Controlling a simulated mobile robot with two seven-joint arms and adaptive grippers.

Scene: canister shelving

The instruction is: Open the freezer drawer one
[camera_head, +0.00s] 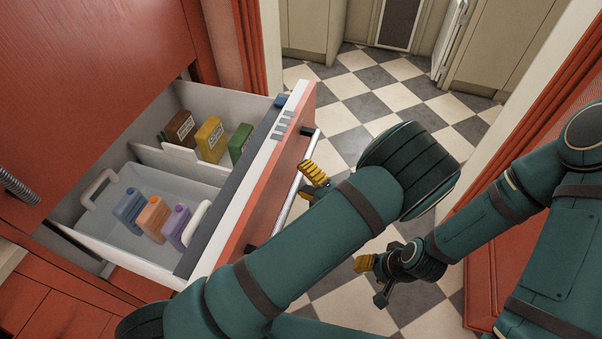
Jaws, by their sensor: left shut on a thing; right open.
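The freezer drawer (262,190) is pulled out of the red cabinet, and its inside shows. Its front is red with a white and dark top edge. A silver bar handle (290,205) runs along the outer face. My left gripper (312,180), with yellow finger pads, is shut on the handle near its middle; my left arm hides part of the handle and drawer front. My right gripper (373,281) is open and empty, low over the checkered floor, apart from the drawer.
A clear bin with blue (128,210), orange (153,216) and purple (175,227) canisters sits in the drawer. Brown (180,129), yellow (210,139) and green (240,143) canisters stand behind a divider. The checkered floor (350,88) is clear toward the back. A red panel (484,275) stands at right.

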